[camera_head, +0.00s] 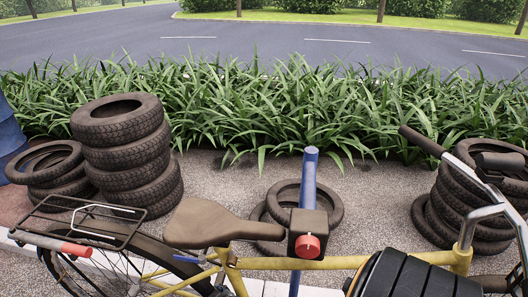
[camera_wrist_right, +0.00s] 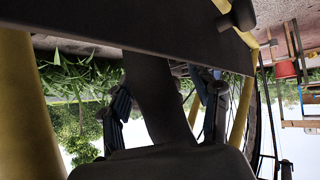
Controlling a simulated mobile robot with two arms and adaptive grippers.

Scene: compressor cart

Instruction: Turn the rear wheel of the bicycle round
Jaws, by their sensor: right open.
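The bicycle has a yellow frame (camera_head: 350,263) and a brown saddle (camera_head: 215,223) across the bottom of the head view. Its rear wheel (camera_head: 62,262) is at the lower left, under a dark wire rack (camera_head: 108,239); its lower part is cut off by the picture edge. Its handlebar (camera_head: 425,142) is at the right.
A blue post (camera_head: 308,170) with a red-knobbed box (camera_head: 308,244) stands at the saddle's nose. Tyre stacks stand at left (camera_head: 125,150) and right (camera_head: 465,205), with loose tyres (camera_head: 335,207) between. Plants (camera_head: 265,105) line the gravel's far side. A red bucket (camera_wrist_right: 286,69) shows in the wrist view.

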